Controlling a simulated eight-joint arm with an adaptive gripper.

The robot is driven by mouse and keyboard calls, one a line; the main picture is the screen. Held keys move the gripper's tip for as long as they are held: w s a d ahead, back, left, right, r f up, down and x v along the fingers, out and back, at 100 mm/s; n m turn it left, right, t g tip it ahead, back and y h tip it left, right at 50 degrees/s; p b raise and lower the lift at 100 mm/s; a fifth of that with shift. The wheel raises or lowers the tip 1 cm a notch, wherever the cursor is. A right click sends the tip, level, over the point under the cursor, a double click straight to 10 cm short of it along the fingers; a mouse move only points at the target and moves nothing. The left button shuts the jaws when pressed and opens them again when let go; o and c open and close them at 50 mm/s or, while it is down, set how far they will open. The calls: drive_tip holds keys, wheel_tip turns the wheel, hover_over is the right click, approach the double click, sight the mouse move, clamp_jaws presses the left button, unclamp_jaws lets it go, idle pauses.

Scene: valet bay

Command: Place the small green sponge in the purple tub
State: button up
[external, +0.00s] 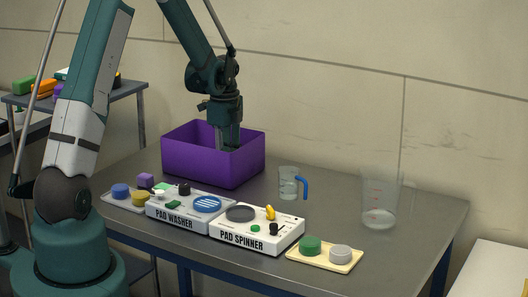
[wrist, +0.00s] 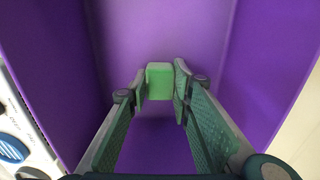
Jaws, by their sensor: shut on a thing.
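The purple tub (external: 205,164) stands on the table, open at the top. My gripper (external: 226,142) points down into it, with the fingers partly below the rim. In the wrist view the small green sponge (wrist: 160,80) sits between the two fingertips, and my gripper (wrist: 160,88) is shut on it. The tub's purple walls (wrist: 40,40) surround the sponge in that view. The gap between sponge and tub floor cannot be told. In the external view the tub's front wall hides the sponge.
In front of the tub stand the pad washer (external: 190,212) and pad spinner (external: 257,232). A measuring jug (external: 288,183) with a blue handle is close to its right. A clear beaker (external: 379,205) and a tray (external: 325,261) with green and grey discs are farther right.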

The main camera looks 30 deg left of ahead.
drive_tip(key=shift+f, duration=0.2)
drive_tip(key=o, duration=0.7)
drive_tip(key=shift+r, duration=0.15)
wheel_tip(320, 180, up, 12)
drive_tip(key=shift+p, duration=0.4)
idle(0.4)
drive_tip(key=shift+r, duration=0.1)
idle(0.4)
